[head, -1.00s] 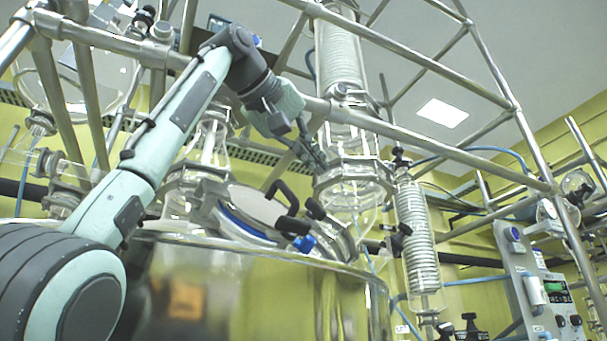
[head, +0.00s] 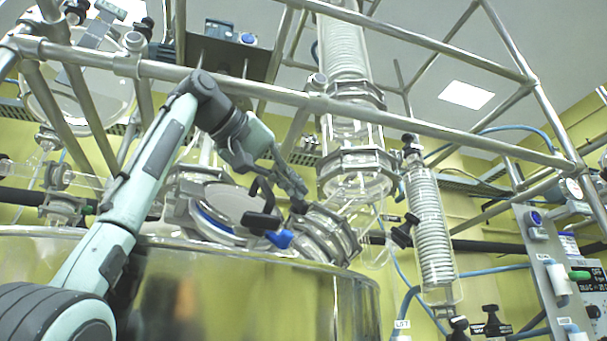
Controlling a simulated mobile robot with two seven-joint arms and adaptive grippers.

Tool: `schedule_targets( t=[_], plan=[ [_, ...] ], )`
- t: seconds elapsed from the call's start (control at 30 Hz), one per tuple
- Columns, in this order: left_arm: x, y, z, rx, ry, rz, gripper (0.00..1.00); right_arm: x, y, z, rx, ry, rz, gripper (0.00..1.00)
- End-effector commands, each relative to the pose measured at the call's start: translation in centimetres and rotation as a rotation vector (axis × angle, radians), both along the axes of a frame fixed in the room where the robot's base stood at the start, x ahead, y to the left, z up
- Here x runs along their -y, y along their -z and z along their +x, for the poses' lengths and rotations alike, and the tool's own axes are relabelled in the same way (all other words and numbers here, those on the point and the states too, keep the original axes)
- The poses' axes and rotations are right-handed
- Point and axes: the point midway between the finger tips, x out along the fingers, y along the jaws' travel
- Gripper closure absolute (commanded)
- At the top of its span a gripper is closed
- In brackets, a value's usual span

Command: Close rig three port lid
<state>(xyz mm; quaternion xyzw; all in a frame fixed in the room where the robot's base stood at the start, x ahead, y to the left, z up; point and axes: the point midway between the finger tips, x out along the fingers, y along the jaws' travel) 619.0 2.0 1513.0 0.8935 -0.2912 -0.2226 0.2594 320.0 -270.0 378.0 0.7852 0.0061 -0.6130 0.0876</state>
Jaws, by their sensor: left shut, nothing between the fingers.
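The port lid (head: 238,204) is a round, pale grey disc with a blue ring along its lower edge. My right gripper is not in view.
A metal frame bar (head: 440,128) crosses above my left gripper. A glass column with a clamped flange (head: 357,162) stands close to its right. A metal-clamped glass neck (head: 328,236) lies just below right. A coiled condenser (head: 432,235) and a control panel (head: 555,260) are farther right.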

Motion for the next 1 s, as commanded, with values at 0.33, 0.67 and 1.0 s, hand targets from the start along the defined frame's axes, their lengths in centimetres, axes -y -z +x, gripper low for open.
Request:
schedule_targets(
  t=[0.33,0.67,1.0],
  plan=[
    [-0.2,1.3,1.8,-0.042,-0.086,0.068,1.0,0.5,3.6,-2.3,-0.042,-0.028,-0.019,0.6],
    [-0.4,2.6,3.4,-0.106,-0.228,0.172,1.0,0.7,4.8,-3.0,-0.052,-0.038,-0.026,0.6],
    [-1.0,3.3,4.0,-0.135,-0.297,0.216,1.0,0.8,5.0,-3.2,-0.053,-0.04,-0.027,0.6]
  ],
)
